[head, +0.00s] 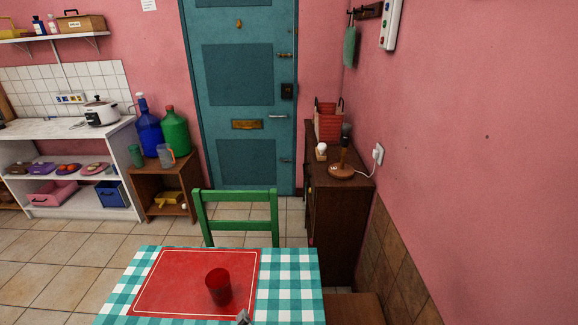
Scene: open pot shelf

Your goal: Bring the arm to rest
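A small grey tip at the bottom edge of the head view looks like the end of my gripper (243,317). The rest of it and the arm are cut off by the frame, so I cannot see whether it is open or holds anything. A red cup (218,287) stands upright on a red placemat (165,280), just left of and beyond the grey tip. I cannot tell whether they touch.
The placemat lies on a table with a checked cloth (290,290). A green chair (238,212) stands behind the table. A dark cabinet (335,220) with a lamp (342,160) is at the right wall. Tiled floor (75,262) is clear at left.

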